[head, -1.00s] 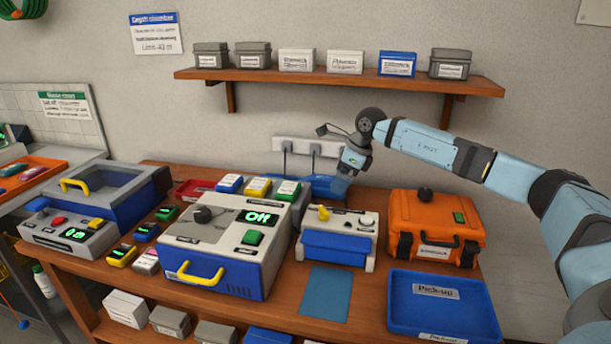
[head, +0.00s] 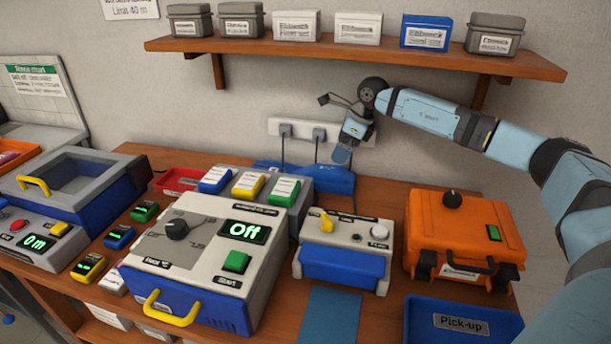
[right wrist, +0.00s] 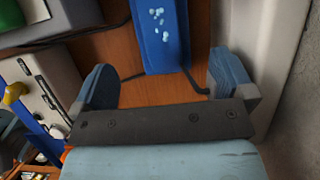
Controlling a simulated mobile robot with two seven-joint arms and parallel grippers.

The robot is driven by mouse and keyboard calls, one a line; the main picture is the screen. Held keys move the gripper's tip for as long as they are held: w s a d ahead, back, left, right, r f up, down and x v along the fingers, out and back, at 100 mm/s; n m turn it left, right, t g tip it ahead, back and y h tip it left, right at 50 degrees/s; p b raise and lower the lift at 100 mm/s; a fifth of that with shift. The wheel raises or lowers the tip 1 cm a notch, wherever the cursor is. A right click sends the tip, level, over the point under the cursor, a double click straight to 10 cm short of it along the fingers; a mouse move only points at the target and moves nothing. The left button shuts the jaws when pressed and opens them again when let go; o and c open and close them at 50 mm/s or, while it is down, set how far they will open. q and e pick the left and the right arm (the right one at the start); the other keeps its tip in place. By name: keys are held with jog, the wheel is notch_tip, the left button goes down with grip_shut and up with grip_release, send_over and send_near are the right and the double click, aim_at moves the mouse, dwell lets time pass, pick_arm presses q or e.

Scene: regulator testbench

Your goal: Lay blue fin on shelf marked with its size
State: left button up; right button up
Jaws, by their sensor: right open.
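A long blue object (head: 315,178), which may be the blue fin, lies at the back of the bench, partly hidden behind the devices. In the right wrist view a blue piece with pale spots (right wrist: 160,35) lies on the wood, ahead of the fingers; it looks like the same object. My right gripper (head: 343,150) points down above it, near the wall sockets. In the right wrist view its fingers (right wrist: 165,85) are wide apart with nothing between them. The wooden wall shelf (head: 370,62) holds several labelled boxes; I see no readable size mark. My left gripper is not in view.
The grey and blue tester (head: 205,260) reads "Off". A smaller white and blue device (head: 345,250), an orange case (head: 465,240) and a blue Pick-up tray (head: 425,325) stand to its right. Cables hang from the wall sockets (head: 300,130) close to my gripper.

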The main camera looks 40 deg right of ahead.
aim_at(328, 168)
jog(key=b+x, duration=0.1)
jog(key=x, duration=1)
jog(key=shift+w+a+f, duration=0.1)
jog(key=shift+a, duration=0.05)
jog(key=c, duration=1)
